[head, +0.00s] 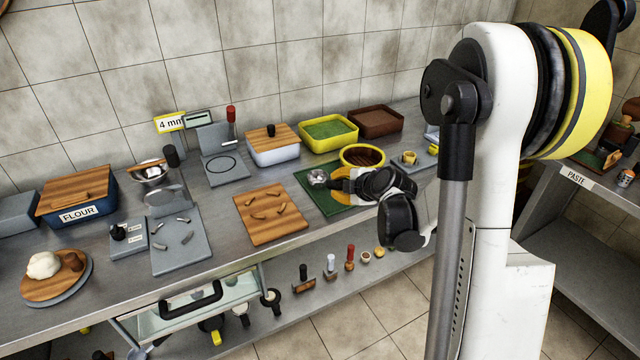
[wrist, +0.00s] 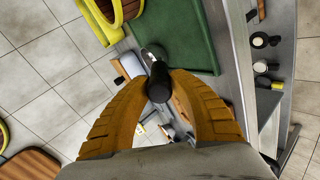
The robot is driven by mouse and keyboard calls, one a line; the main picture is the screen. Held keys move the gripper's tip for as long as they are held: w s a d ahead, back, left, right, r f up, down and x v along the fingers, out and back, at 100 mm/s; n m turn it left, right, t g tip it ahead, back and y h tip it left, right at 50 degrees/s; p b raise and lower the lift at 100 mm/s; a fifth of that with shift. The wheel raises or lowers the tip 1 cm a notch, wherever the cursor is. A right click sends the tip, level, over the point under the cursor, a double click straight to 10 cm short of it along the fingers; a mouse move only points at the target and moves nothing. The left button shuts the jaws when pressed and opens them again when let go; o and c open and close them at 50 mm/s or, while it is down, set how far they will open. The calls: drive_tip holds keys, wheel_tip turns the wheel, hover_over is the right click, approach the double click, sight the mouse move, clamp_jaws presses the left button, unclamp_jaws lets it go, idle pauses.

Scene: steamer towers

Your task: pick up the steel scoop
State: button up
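The steel scoop (head: 318,177) shows as a small shiny round shape over the green mat (head: 317,200), just left of my gripper (head: 334,180) in the head view. In the wrist view its dark handle (wrist: 158,88) lies between the two orange fingers of my gripper (wrist: 160,76). Both fingertips appear to touch the handle's sides, with no clear gap. The handle's far end has a grey collar; the bowl is mostly hidden there. I cannot tell whether the scoop rests on the mat or is slightly above it.
A yellow-rimmed round basket (head: 362,156) stands close behind my gripper, also in the wrist view (wrist: 107,20). A wooden board (head: 270,213) with small pieces lies left of the mat. Yellow (head: 327,145) and brown (head: 376,135) trays stand along the wall. The bench's front edge is close.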

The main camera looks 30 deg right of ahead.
clamp_jaws()
